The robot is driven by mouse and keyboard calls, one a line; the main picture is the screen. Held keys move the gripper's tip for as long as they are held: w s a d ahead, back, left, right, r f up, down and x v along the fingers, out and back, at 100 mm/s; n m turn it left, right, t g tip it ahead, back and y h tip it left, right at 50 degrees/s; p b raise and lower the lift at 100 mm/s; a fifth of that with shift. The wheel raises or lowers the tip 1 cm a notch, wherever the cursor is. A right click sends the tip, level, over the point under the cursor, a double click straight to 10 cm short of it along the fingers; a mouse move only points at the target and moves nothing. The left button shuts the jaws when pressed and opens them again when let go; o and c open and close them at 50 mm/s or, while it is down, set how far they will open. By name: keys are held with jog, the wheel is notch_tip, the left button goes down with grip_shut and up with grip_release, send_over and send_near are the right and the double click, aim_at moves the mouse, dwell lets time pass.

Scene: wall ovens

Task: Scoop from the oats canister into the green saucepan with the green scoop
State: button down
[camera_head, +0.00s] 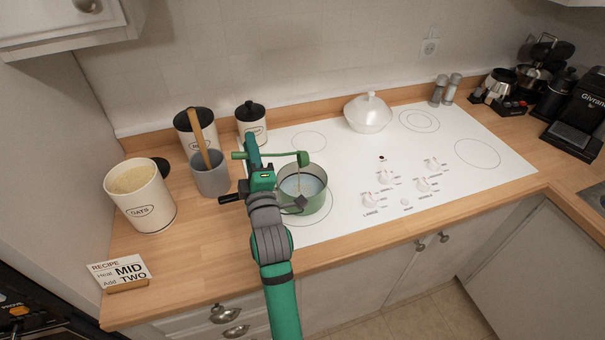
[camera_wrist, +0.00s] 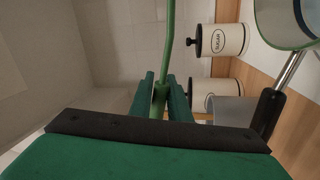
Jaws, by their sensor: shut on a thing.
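My gripper (camera_head: 254,156) is shut on the handle of the green scoop (camera_head: 278,156) above the left of the cooktop. The scoop's cup (camera_head: 303,158) is over the green saucepan (camera_head: 318,203), and a thin tan streak shows below it. The saucepan stands on the front left burner with pale liquid inside. Its dark handle (camera_head: 230,198) points left, partly hidden by my arm. In the wrist view the scoop handle (camera_wrist: 168,45) rises from between my fingers, and the saucepan (camera_wrist: 262,20) is at top right. The open oats canister (camera_head: 150,211) stands at left, filled near its rim.
A grey crock (camera_head: 212,181) with a wooden utensil stands between canister and saucepan. Two lidded canisters (camera_head: 252,128) are behind. A white lidded dish (camera_head: 368,115) sits at the cooktop's back. A recipe card (camera_head: 120,270) reads "Heat MID, Add TWO". The cooktop's right side is clear.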

jog(key=shift+d+f, duration=0.1)
jog(key=shift+d, duration=0.05)
jog(key=shift+s+f+n, duration=0.1)
jog(key=shift+n, duration=0.2)
jog(key=shift+a+f+n, duration=0.35)
jog(key=shift+a+n, duration=0.05)
dwell(0.3)
